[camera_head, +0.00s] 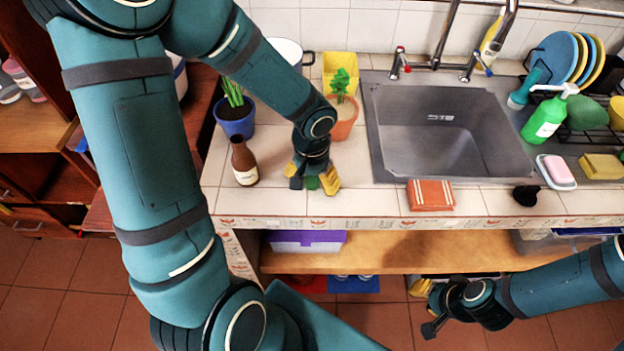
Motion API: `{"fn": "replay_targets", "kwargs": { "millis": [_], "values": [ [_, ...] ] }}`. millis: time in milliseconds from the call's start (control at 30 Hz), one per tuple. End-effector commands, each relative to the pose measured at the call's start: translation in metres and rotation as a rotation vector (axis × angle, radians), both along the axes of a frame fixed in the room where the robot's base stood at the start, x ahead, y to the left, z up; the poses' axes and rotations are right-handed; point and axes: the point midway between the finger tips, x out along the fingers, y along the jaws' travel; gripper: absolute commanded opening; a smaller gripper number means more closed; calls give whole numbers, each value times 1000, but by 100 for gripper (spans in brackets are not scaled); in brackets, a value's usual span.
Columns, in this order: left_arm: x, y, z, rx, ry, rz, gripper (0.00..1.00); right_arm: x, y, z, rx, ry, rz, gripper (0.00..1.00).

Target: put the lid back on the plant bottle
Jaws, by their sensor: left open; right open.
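A brown bottle (244,164) with a pale label stands upright on the tiled counter, left of the sink. Its narrow top shows no clear lid. My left gripper (312,183) points down at the counter just right of the bottle, apart from it, with its yellow-tipped fingers spread. A small green piece (312,184) shows between those fingers; I cannot tell whether it is the lid, nor whether the fingers touch it. My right gripper (424,307) is open and empty, below counter height in front of the shelf.
A blue plant pot (236,125) and an orange plant pot (344,122) stand behind the bottle and gripper. The sink (445,130) is to the right. A folded orange cloth (431,195) and a small black object (525,195) lie near the front edge.

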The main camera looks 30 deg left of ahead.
Motion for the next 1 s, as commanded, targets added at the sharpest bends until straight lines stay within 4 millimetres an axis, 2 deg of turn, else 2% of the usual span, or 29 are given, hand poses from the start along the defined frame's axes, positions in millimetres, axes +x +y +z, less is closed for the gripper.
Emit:
{"fn": "replay_targets", "kwargs": {
  "millis": [33, 100, 200, 533, 633, 767, 1000],
  "values": [
    [0, 0, 0, 0, 0, 0, 64, 0, 0, 0, 0, 0, 0, 34],
    [0, 0, 0, 0, 0, 0, 45, 0, 0, 0, 0, 0, 0, 34],
    [0, 0, 0, 0, 0, 0, 22, 0, 0, 0, 0, 0, 0, 34],
    [0, 0, 1, 0, 0, 0, 22, 0, 0, 0, 0, 0, 0, 34],
    [0, 0, 7, 0, -2, 1, 22, 0, 0, 3, 0, 1, 0, 34],
    [1, 0, 27, 0, -5, 1, 22, -1, 0, 10, 1, 4, 0, 34],
    [1, 0, 73, 1, -5, 0, 22, -2, 0, 25, 1, 3, -1, 34]
  ]
}}
